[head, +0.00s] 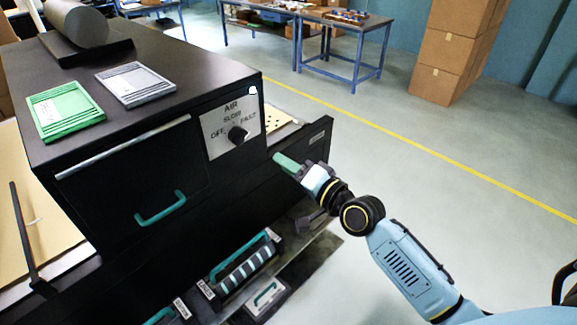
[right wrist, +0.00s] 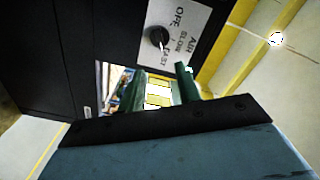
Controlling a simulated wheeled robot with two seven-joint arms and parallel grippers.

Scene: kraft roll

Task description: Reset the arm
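My right arm comes in from the lower right of the head view. Its gripper (head: 287,165) has green fingers and is beside the front right corner of the black machine (head: 150,190), below and right of the AIR panel (head: 222,115). In the right wrist view the fingers (right wrist: 158,88) stand apart with nothing seen held between them. The black knob (head: 237,134) on the panel is clear of the fingers; it also shows in the right wrist view (right wrist: 157,38). My left gripper is not in view.
A green frame (head: 67,108) and a grey frame (head: 134,84) lie on the machine top, with a grey roll (head: 78,22) behind. A teal handle (head: 160,208) juts from the front. Cartons (head: 440,85) stand at the back right. Open floor lies right.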

